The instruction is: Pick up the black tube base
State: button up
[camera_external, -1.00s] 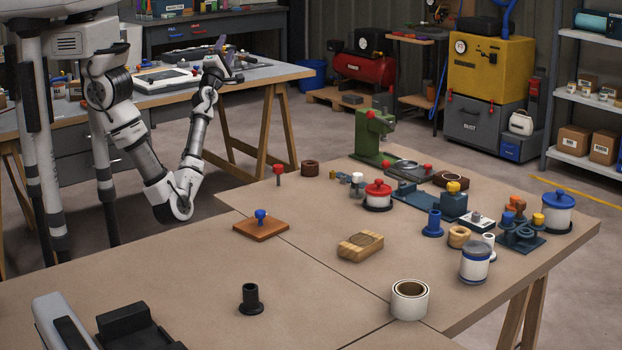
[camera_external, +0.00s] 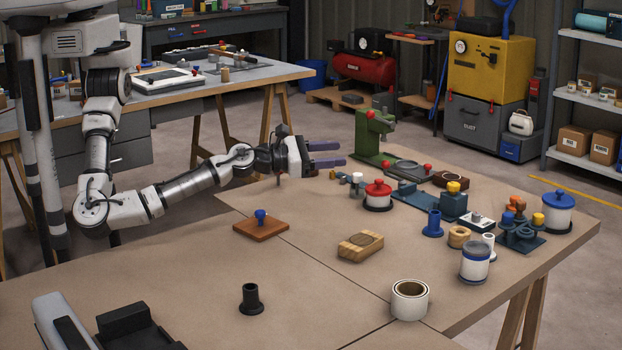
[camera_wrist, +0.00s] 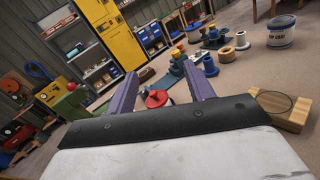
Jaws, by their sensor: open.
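The black tube base (camera_external: 251,299) stands upright on the near part of the tan table, a short black tube on a wider round foot. It does not show in the wrist view. My gripper (camera_external: 328,154) is open and empty, with two purple fingers pointing right above the far left part of the table. It is well behind and above the black tube base. In the wrist view my gripper (camera_wrist: 164,90) shows its spread fingers, with a red-lidded pot (camera_wrist: 158,98) seen beyond between them.
A wooden square with a blue knob (camera_external: 261,225), a wooden block (camera_external: 361,246) and a white ring (camera_external: 410,300) stand around the middle. A green press (camera_external: 372,137) and several small parts crowd the far right. Black trays (camera_external: 130,328) lie at the near left. Table around the tube base is clear.

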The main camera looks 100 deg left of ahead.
jog(key=d+f+m+h, duration=0.2)
jog(key=d+f+h, duration=0.2)
jog(key=d, duration=0.7)
jog(key=m+g+h+b, duration=0.2)
jog(key=m+g+h, duration=0.2)
jog(key=h, duration=0.3)
send_near(255, 298)
jog(key=w, duration=0.2)
jog(key=w+d+r, duration=0.1)
jog(key=w, duration=0.4)
jog(key=shift+d+r, duration=0.3)
jog(key=s+f, duration=0.1)
jog(key=f+g, duration=0.1)
jog(key=f, duration=0.1)
jog(key=shift+s+d, duration=0.15)
jog(key=shift+s, duration=0.25)
jog(key=shift+w+f+p, duration=0.2)
jog(key=shift+f+p, duration=0.05)
jog(key=shift+p, duration=0.1)
jog(key=shift+p+x, duration=0.55)
jog(key=shift+x, duration=1.75)
jog(key=c, duration=1.1)
